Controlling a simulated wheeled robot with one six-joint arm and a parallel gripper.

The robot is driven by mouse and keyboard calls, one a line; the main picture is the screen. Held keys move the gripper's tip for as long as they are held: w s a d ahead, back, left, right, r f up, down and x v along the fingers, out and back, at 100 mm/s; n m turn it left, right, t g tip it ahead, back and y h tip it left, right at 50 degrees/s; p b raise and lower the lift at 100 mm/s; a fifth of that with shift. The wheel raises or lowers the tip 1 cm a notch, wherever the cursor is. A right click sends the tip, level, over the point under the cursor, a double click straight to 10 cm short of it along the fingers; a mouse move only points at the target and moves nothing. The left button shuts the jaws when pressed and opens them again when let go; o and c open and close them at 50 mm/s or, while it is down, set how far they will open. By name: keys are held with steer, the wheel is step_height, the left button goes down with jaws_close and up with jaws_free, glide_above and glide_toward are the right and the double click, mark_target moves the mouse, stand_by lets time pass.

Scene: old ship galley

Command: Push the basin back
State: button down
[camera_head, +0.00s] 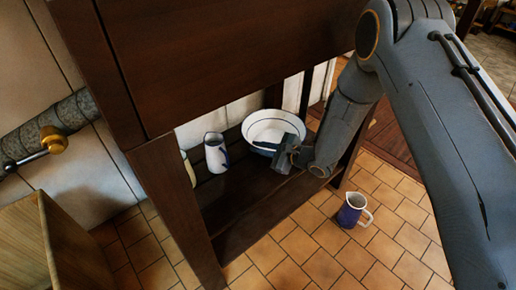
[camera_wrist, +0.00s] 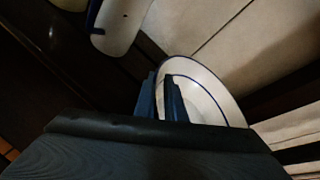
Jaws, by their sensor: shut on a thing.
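The white basin (camera_head: 272,121) with a dark blue rim stands on the low wooden shelf of the dark table. It also shows in the wrist view (camera_wrist: 212,88), where its near part is hidden behind my fingers and wrist. My gripper (camera_head: 268,147) reaches in from the right at the basin's near side. In the wrist view my fingers (camera_wrist: 160,98) are shut on the basin's near rim, with a narrow strip of white between them.
A white jug (camera_head: 216,154) stands on the shelf left of the basin and also shows in the wrist view (camera_wrist: 122,25). A blue and white jug (camera_head: 352,211) stands on the tiled floor. The table top (camera_head: 215,50) overhangs the shelf; table legs flank it.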

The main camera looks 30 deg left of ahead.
steer(key=c, duration=1.7)
jaws_free()
steer(key=shift+f, duration=0.1)
steer(key=shift+c, duration=0.2)
steer(key=shift+d, duration=0.15)
steer(key=p+v, duration=0.3)
steer(key=v, duration=0.4)
steer(key=shift+s+d+p, duration=0.1)
steer(key=shift+d+p, duration=0.15)
steer(key=shift+p, duration=0.15)
